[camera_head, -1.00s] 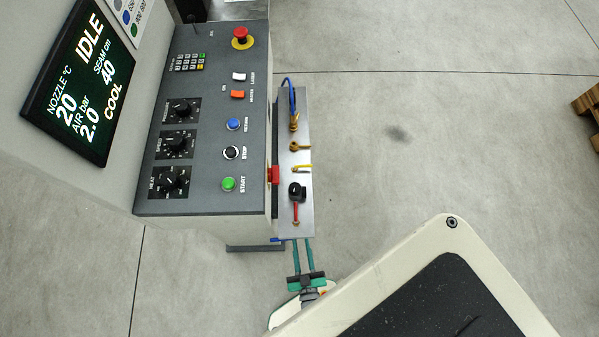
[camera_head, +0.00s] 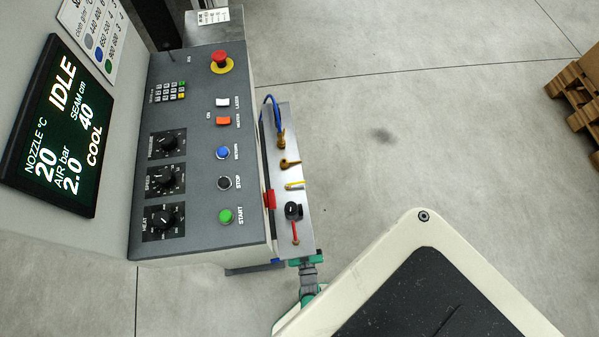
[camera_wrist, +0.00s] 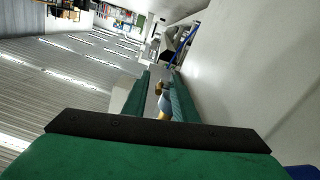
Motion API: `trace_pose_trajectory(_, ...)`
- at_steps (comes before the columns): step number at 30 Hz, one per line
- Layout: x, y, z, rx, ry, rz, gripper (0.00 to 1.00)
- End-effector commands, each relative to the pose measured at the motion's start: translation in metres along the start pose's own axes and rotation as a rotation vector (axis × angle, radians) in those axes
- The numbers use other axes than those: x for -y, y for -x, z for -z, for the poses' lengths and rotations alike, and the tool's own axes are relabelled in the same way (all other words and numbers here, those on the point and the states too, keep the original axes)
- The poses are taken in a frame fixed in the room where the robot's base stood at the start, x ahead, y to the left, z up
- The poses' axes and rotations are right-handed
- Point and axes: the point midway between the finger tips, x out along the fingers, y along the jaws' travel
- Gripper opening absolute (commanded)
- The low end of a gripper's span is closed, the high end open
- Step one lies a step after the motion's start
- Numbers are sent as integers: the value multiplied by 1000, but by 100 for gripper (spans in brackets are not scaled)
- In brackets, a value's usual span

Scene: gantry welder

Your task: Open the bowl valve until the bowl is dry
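My gripper (camera_wrist: 161,84) is open in the wrist view, its two dark green fingers reaching forward. Between and beyond them show a small brass piece (camera_wrist: 159,87) and a bluish-grey part with yellow (camera_wrist: 164,105); I cannot tell for certain whether these are the bowl and its valve. No contact is visible. In the head view, the wrist end of my gripper (camera_head: 305,260) is at the near end of the metal side plate (camera_head: 310,222), and its fingers are hidden under it. On the plate are a red lever (camera_head: 295,232), a black knob (camera_head: 292,210), a yellow-handled valve (camera_head: 295,185) and brass fittings (camera_head: 289,163).
The grey control console (camera_head: 200,200) stands left of the plate with buttons and dials. Its display (camera_head: 62,128) reads IDLE, AIR bar 2.0. A blue hose (camera_head: 274,112) rises at the plate's far end. The floor to the right is clear up to a wooden pallet (camera_head: 578,95).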

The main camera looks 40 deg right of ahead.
Motion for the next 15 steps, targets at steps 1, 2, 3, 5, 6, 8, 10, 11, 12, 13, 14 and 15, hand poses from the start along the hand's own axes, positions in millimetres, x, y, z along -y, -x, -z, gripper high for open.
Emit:
trace_pose_trajectory(1,-1,-10,1,-2,1,-2,26)
trace_pose_trajectory(2,-1,-14,0,-1,1,-2,26)
trace_pose_trajectory(3,-1,-19,0,-1,1,-2,26)
trace_pose_trajectory(5,0,-25,0,0,0,0,26)
trace_pose_trajectory(6,1,-29,0,0,0,2,26)
trace_pose_trajectory(8,2,-33,0,-1,1,4,26)
trace_pose_trajectory(10,2,-37,1,-1,1,5,26)
trace_pose_trajectory(11,2,-38,1,-1,1,6,26)
trace_pose_trajectory(12,2,-38,1,-1,1,7,26)
trace_pose_trajectory(13,3,-38,1,-1,1,7,26)
trace_pose_trajectory(14,3,-39,1,-1,1,7,26)
trace_pose_trajectory(15,3,-39,1,-1,1,7,26)
